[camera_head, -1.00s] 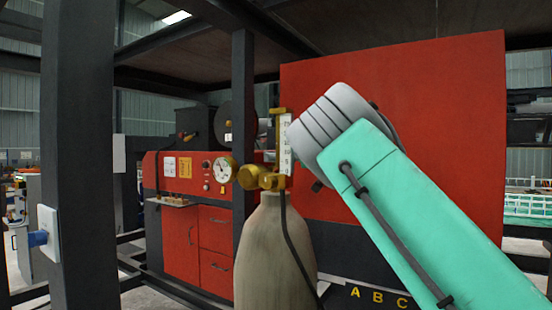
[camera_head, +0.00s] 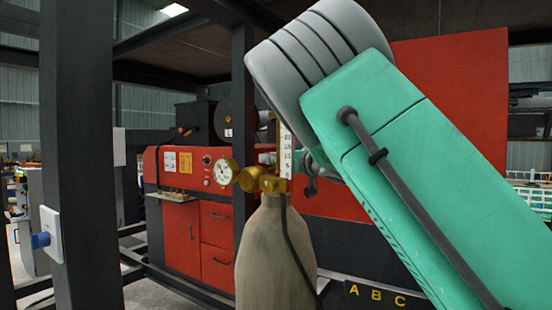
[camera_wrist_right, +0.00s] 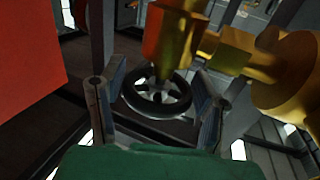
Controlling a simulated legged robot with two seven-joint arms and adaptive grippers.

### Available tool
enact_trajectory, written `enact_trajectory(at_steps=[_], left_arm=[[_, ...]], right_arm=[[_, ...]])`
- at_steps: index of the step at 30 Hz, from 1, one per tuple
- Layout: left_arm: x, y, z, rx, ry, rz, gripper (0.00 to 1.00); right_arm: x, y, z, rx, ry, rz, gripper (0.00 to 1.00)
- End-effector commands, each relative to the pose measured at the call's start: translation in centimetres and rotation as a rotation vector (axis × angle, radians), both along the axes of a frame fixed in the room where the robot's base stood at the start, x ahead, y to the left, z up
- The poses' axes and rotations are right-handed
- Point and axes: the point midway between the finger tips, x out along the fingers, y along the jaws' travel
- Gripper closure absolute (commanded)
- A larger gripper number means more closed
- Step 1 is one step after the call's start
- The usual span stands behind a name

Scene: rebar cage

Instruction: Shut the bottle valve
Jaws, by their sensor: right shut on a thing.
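A tan gas bottle (camera_head: 275,255) stands upright in the head view, with a brass regulator (camera_head: 268,182) and a round white gauge (camera_head: 225,171) on top. The bottle's valve handwheel, a dark spoked wheel (camera_wrist_right: 157,98), shows in the right wrist view below an orange-yellow brass block (camera_wrist_right: 172,35). My right gripper (camera_wrist_right: 158,88) has one finger on each side of the wheel and is shut on it. In the head view my teal right forearm hides most of this gripper and the wheel. My left gripper is not in view.
A scale tube (camera_head: 286,150) rises from the regulator, and a black hose (camera_head: 290,235) hangs down the bottle. A dark post (camera_head: 78,150) stands at the left. A red cabinet (camera_head: 190,235) and a red panel (camera_head: 460,120) stand behind.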

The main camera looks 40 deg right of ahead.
Motion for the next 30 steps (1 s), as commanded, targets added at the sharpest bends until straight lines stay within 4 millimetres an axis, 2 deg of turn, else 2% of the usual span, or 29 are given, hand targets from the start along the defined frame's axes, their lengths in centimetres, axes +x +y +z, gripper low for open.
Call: enact_trajectory(at_steps=[1, 12, 13, 14, 15, 23, 26, 30], left_arm=[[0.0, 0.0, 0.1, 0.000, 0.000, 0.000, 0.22], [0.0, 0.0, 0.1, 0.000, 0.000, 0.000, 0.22], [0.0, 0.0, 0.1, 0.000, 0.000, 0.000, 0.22], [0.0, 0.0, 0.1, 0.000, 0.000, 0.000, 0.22], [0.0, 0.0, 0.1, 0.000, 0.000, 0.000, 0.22], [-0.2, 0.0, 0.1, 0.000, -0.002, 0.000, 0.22], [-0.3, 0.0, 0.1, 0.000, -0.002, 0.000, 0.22], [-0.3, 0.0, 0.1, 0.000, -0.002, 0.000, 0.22]], right_arm=[[0.1, 0.1, 0.6, -0.003, -0.011, -0.002, 0.72], [0.1, 0.1, 0.6, -0.003, -0.012, -0.005, 0.72], [0.1, 0.1, 0.6, -0.003, -0.012, -0.005, 0.36], [0.1, 0.1, 0.6, -0.003, -0.011, -0.005, 0.25], [0.1, 0.1, 0.5, -0.003, -0.010, -0.005, 0.21], [-0.1, 0.0, 0.5, -0.001, -0.007, -0.005, 0.21], [-0.1, 0.0, 1.3, 0.000, -0.009, -0.005, 0.21], [-0.1, 0.0, 3.7, -0.003, -0.011, -0.005, 0.21]])
